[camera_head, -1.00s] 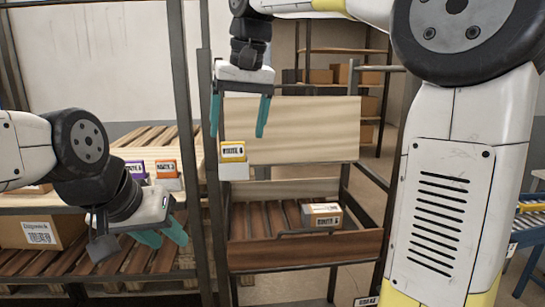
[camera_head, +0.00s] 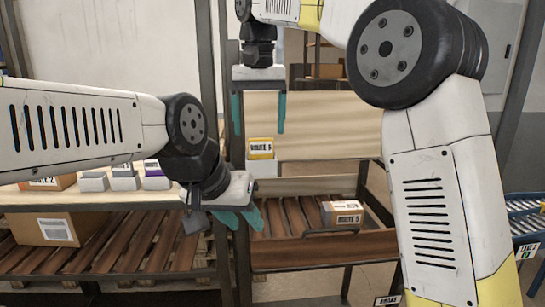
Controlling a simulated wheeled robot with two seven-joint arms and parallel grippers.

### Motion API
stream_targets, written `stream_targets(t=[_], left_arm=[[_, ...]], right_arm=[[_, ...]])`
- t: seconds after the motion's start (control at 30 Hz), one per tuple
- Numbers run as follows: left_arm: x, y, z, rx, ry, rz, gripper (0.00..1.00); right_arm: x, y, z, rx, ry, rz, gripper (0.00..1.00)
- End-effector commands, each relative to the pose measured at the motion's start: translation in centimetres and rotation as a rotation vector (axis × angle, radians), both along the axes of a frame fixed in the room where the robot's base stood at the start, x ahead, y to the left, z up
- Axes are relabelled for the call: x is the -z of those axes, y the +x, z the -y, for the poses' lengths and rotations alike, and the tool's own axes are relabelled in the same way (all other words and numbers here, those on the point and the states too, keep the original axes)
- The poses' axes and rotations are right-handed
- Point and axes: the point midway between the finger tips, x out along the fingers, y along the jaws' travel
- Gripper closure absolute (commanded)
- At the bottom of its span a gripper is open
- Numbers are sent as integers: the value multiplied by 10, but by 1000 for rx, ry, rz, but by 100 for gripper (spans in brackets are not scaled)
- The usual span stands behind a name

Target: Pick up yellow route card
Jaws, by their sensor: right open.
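The yellow route card (camera_head: 261,155) stands upright in a small white holder (camera_head: 264,169) at the left end of the rack, in front of the pale wood panel. Its label starts with "ROUTE"; the number is too small to read. My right gripper (camera_head: 259,118) points down above the card, with its two teal fingers wide apart and nothing between them. The fingertips are a little above the card's top edge. My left gripper (camera_head: 239,219) is lower, below and left of the card, at the rack's left post. Its finger gap is unclear at this angle.
A brown slatted tray (camera_head: 322,251) holds a small box (camera_head: 342,212) below the panel (camera_head: 330,125). Several white holders (camera_head: 94,182) stand on the left shelf, partly behind my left arm. A cardboard box (camera_head: 45,229) sits lower left. Dark metal posts frame the rack.

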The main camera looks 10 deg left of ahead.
Motion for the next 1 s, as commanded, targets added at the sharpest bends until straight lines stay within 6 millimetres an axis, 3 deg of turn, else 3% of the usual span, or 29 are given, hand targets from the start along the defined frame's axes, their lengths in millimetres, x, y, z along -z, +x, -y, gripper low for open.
stream_targets(t=[0.3, 0.57, 0.67, 0.9, 1.0], left_arm=[[0, 0, 0, 0, 0, 0, 64], [0, 0, 0, 0, 0, 0, 64], [0, 0, 0, 0, 0, 0, 64], [0, 0, 0, 0, 0, 0, 64], [0, 0, 0, 0, 0, 0, 64]], right_arm=[[40, 0, 4, 0, 0, -1, 20], [43, 1, 4, 0, 1, 1, 20], [43, 1, 4, 0, 1, 1, 36], [43, 1, 4, 0, 1, 0, 83], [43, 1, 4, 0, 1, 1, 85]])
